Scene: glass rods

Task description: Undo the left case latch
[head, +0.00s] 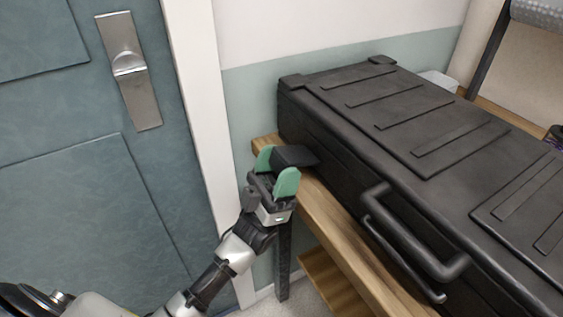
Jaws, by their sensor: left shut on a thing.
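A large black case (410,115) lies shut on a wooden bench, its front side facing me. The left case latch (297,157) is a dark flap that sticks out from the case's front near its left end. My left gripper (278,170) has green fingertips, one on each side of the latch's outer end, and is shut on it. The latch's lower part and hinge are partly hidden by the fingers. My right gripper is not in view.
The case's black handle (415,240) juts out to the right of my left gripper. The wooden bench (340,232) has a narrow bare front edge below the case. A blue-grey door (75,140) with a metal handle (128,70) stands at the left.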

